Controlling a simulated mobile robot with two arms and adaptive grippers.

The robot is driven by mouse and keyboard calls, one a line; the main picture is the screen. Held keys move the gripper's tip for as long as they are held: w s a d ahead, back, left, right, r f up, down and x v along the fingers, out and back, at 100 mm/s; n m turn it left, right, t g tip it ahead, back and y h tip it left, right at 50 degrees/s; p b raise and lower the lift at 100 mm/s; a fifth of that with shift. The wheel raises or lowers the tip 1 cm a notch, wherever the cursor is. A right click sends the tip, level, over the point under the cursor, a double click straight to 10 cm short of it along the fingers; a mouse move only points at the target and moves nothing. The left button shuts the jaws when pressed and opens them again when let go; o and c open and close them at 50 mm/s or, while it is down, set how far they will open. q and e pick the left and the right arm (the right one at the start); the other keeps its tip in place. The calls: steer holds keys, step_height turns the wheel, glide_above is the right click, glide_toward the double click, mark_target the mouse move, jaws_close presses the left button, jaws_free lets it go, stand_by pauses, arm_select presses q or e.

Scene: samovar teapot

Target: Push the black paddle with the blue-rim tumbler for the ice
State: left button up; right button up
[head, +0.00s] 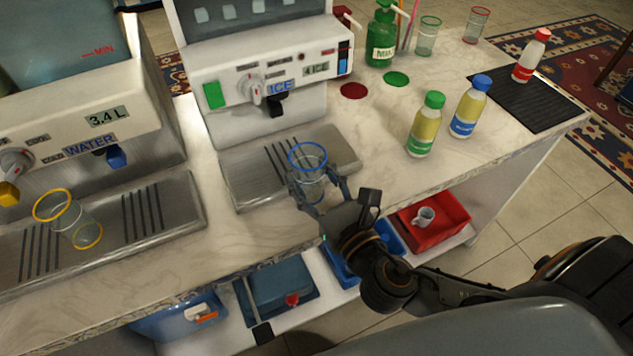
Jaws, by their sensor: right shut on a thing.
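The blue-rim tumbler (308,172) is clear and stands roughly upright over the ice machine's drip tray. My right gripper (322,192) is shut around it from the front right. I cannot tell whether its base touches the tray. The black paddle (276,105) sticks out below the ICE label on the white ice machine (228,75), behind and to the upper left of the tumbler. The tumbler's rim is apart from the paddle in the picture. No ice shows in the tumbler. My left gripper is not in view.
The ice drip tray (243,180) lies under the tumbler. A green-capped bottle (425,125) and a blue-capped bottle (470,106) stand to the right. Counter between tray and bottles is clear.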

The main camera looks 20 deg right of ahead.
steer(key=w, duration=0.9)
steer(key=shift+w+a+r+p, duration=0.1)
steer(key=shift+a+r+p, duration=0.05)
steer(key=shift+p, duration=0.25)
steer(key=shift+w+p, duration=0.3)
steer(key=shift+w, duration=0.6)
steer(key=shift+w, duration=0.1)
steer(key=shift+w+a, duration=0.1)
steer(key=shift+w, duration=0.75)
steer(key=shift+s, duration=0.1)
steer(key=shift+s+p, duration=0.55)
steer(key=shift+s, duration=1.85)
